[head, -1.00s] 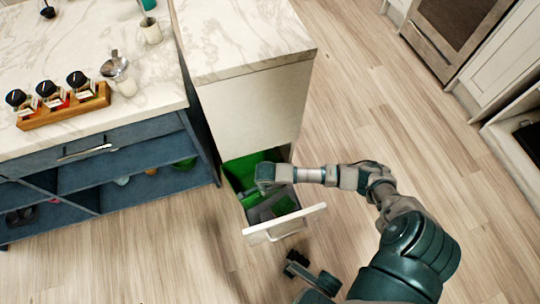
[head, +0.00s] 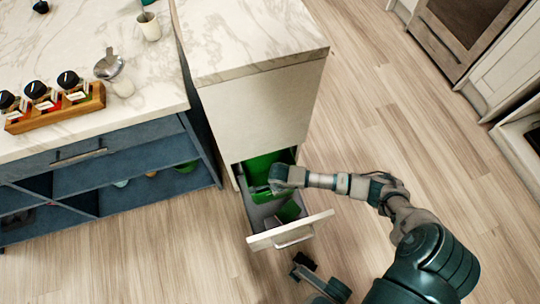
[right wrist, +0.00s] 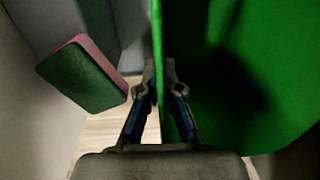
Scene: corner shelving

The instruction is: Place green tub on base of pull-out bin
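The green tub (head: 262,168) sits in the back part of the pull-out bin, whose white front (head: 290,231) is pulled out from the cabinet. My right gripper (head: 276,180) reaches into the bin at the tub's near side. In the right wrist view, the tub (right wrist: 250,75) fills the right side. Its thin wall runs between the fingertips of my right gripper (right wrist: 160,80), which are close together on either side of it. The tub's underside is hidden.
A small green block with a pink edge (right wrist: 85,75) leans inside the bin; it also shows in the head view (head: 290,210). The white cabinet (head: 265,105) rises behind the bin. A blue shelf unit (head: 115,165) stands left. The wood floor (head: 400,140) to the right is clear.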

